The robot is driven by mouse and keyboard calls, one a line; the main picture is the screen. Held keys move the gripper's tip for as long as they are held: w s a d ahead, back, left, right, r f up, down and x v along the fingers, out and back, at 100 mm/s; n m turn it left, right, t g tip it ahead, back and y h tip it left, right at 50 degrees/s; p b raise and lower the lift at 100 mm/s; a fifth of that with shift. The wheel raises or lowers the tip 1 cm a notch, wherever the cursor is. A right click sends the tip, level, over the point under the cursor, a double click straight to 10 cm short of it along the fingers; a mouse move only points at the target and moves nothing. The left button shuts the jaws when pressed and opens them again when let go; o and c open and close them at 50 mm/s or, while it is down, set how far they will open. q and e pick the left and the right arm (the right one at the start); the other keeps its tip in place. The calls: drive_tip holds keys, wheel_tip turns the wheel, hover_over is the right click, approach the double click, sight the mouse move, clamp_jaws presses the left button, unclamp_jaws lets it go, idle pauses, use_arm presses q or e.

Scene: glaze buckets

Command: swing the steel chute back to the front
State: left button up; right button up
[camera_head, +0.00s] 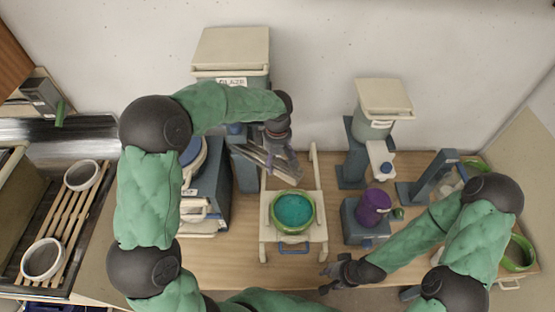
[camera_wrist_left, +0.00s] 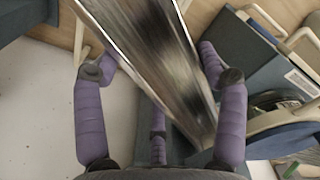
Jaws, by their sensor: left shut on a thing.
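The steel chute (camera_head: 258,160) is a shiny metal trough below the big glaze bucket (camera_head: 232,55), slanting toward the lower right, just behind the green bowl. My left gripper (camera_head: 277,150) is over the chute and shut on it. In the left wrist view the chute (camera_wrist_left: 155,55) runs between the purple fingers of my left gripper (camera_wrist_left: 160,95). The chute's mount is partly hidden by my left arm. My right gripper (camera_head: 330,279) is empty near the table's front edge, its fingers apart.
A green bowl with teal glaze (camera_head: 292,210) stands on a cream stand (camera_head: 265,228) in front of the chute. A smaller bucket (camera_head: 382,105) and a purple jug (camera_head: 373,207) are to the right. A slatted rack (camera_head: 66,220) with two bowls is at the left.

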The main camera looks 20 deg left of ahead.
use_arm(q)
drive_tip(key=shift+s+a+f+m+b, duration=0.1)
drive_tip(key=shift+s+a+m+b, duration=0.1)
drive_tip(key=shift+s+m, duration=0.2)
drive_tip(key=shift+s+a+m+b, duration=0.1)
drive_tip(key=shift+s+m+b, duration=0.15)
drive_tip(key=shift+s, duration=0.25)
drive_tip(key=s+a+m+b, duration=0.1)
drive_tip(key=s+a+m, duration=0.7)
drive_tip(key=m, duration=0.1)
drive_tip(key=shift+s+a+m, duration=0.3)
drive_tip(key=shift+a+m, duration=0.05)
drive_tip(key=o, duration=1.7)
drive_tip(key=shift+w, duration=0.1)
